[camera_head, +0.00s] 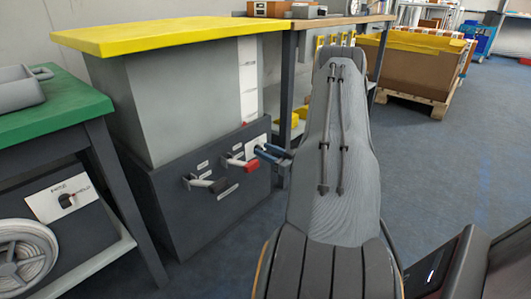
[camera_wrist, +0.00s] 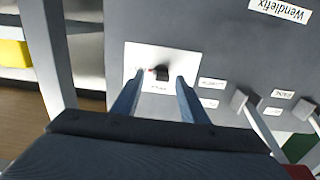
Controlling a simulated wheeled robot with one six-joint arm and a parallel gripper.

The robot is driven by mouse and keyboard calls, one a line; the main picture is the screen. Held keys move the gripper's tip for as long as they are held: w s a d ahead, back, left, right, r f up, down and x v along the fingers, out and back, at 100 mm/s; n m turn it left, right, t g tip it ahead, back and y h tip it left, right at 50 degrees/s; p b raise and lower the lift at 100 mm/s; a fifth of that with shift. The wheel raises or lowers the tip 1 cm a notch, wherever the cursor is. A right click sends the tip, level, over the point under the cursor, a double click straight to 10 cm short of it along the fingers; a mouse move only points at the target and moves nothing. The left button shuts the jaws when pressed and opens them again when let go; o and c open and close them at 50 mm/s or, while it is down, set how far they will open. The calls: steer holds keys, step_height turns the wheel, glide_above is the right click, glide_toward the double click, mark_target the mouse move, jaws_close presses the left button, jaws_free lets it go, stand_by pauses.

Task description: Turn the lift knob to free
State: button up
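A small black knob (camera_wrist: 162,73) sits on a white plate (camera_wrist: 180,59) with small lettering, on a dark grey cabinet front. In the head view this plate (camera_head: 258,133) shows partly at the right end of the cabinet under the yellow top. My gripper (camera_wrist: 155,80) has blue fingers, open and empty, pointing at the plate with the knob between them in the picture. I cannot tell whether they touch it. The fingers also show in the head view (camera_head: 271,153). Another black knob (camera_head: 66,200) sits on a white plate at lower left, under the green table.
A green table (camera_head: 60,112) stands left. A wooden bench stands behind, with yellow bins (camera_wrist: 12,53) below.

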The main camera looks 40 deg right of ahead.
jaws_close()
steer(key=shift+n+p, duration=0.4)
steer(key=n+p, duration=0.3)
steer(key=shift+a+r+n, duration=0.1)
steer(key=shift+n, duration=0.2)
steer(key=n+p, duration=0.4)
steer(key=shift+n, duration=0.3)
steer(key=shift+a+f+n+p, duration=0.1)
steer(key=shift+f+n+p, duration=0.1)
steer(key=shift+n+p, duration=1.6)
steer(key=shift+f+n+p, duration=0.15)
steer(key=shift+n+p, duration=0.6)
steer(key=shift+n, duration=1.95)
